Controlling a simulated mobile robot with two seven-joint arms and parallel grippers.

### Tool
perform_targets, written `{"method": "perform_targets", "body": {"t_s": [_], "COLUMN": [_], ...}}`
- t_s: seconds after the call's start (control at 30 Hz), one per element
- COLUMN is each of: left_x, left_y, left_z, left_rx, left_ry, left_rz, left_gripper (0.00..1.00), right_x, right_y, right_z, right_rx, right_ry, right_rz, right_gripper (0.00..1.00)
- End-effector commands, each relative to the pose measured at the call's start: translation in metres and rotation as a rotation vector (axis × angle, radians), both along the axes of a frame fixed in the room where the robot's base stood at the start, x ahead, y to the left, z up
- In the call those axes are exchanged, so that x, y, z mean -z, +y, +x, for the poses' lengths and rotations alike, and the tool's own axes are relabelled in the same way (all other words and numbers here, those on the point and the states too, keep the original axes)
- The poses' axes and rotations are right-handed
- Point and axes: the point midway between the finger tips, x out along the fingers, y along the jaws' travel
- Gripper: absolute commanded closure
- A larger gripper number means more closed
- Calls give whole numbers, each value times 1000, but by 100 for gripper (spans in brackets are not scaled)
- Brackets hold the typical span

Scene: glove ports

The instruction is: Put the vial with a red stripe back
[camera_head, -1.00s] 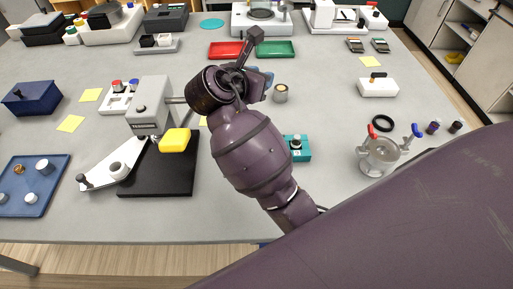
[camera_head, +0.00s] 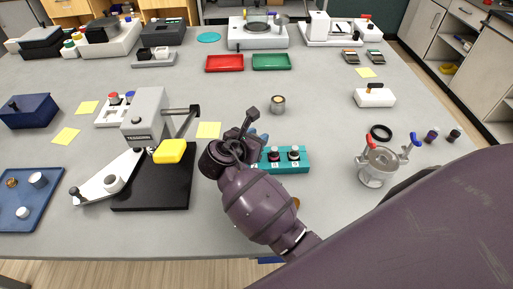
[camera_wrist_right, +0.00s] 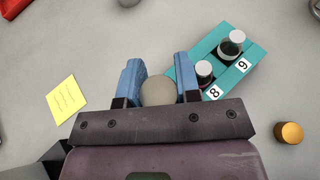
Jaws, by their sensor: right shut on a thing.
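My right gripper (camera_head: 258,136) is low over the table at the left end of the teal rack (camera_head: 302,169). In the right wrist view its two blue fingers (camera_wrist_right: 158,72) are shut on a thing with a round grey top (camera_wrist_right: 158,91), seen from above. No stripe shows on it, and its body is hidden. The teal rack (camera_wrist_right: 211,45) lies right beside the fingers, with two grey-capped vials at the places marked 8 (camera_wrist_right: 204,70) and 9 (camera_wrist_right: 236,38). The rack's left end is hidden by the gripper. My left gripper is not in view.
An orange-capped thing (camera_wrist_right: 289,132) stands near the rack, mostly hidden by my arm in the head view. A black-based press (camera_head: 152,185) stands to the left. A small round pot (camera_head: 278,104) stands behind the rack. Yellow note (camera_head: 208,130) lies flat.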

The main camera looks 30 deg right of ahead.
Motion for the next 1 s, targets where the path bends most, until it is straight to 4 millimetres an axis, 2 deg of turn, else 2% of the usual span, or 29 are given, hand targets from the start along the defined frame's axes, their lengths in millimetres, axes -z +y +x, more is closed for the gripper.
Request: {"method": "perform_targets", "body": {"t_s": [0.33, 0.77, 0.8, 0.83, 1.0], "left_x": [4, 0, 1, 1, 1], "left_y": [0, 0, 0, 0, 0], "left_z": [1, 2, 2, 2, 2], "left_rx": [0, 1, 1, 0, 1], "left_ry": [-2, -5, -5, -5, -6], "left_rz": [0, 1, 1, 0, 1], "left_gripper": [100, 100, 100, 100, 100], "right_x": [40, 44, 44, 44, 44], "right_y": [0, 0, 0, 0, 0], "right_z": [0, 0, 0, 0, 0], "right_rx": [-1, -1, 0, 0, 0], "right_ry": [2, 2, 1, 1, 1], "right_rz": [-1, -1, 0, 0, 0], "right_gripper": [95, 95, 63, 58, 58]}}
